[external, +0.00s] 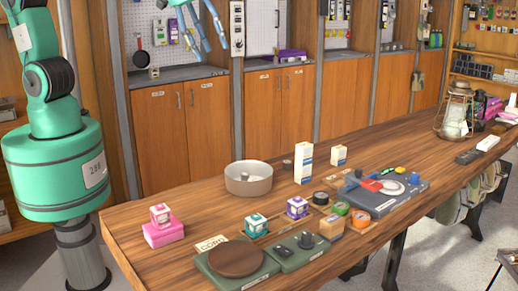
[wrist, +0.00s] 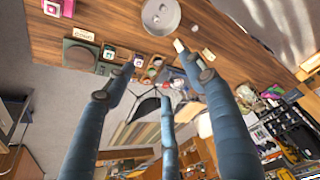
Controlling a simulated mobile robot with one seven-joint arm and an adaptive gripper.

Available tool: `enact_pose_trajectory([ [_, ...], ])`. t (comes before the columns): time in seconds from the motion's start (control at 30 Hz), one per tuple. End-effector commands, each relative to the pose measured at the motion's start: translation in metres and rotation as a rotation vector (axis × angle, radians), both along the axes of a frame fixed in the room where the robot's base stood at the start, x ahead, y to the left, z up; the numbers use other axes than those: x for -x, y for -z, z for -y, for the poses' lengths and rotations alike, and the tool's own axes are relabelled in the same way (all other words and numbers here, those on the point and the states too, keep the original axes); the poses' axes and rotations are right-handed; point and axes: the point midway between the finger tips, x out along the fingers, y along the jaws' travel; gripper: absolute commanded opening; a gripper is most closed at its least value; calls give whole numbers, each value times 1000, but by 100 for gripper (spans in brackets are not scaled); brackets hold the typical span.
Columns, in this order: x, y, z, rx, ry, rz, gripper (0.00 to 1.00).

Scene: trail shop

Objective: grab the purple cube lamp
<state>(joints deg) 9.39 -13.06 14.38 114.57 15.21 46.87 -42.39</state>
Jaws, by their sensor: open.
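The purple cube lamp (external: 297,207) is a small white-framed cube with purple faces. It stands upright on the wooden counter, right of a teal cube lamp (external: 255,224). In the wrist view the purple cube lamp (wrist: 138,60) is small and close to the tip of the left finger, which may cover part of it. My gripper (external: 210,44) is high above the counter at the top of the external view, well apart from the lamp. In the wrist view its blue fingers (wrist: 158,72) are spread, with nothing held between them.
A pink cube lamp (external: 160,215) stands on a pink box at the left. A round grey pan (external: 248,178) sits behind the lamps.

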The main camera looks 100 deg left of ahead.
Motion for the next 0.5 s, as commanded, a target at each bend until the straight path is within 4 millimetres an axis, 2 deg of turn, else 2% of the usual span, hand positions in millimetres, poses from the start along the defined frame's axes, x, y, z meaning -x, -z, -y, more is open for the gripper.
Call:
enact_pose_trajectory([
  [0.1,-33,24,12,-4,-45,-10,55],
  [0.27,-73,57,30,-7,-107,-14,55],
  [0.5,-127,116,59,-13,-196,-14,55],
])
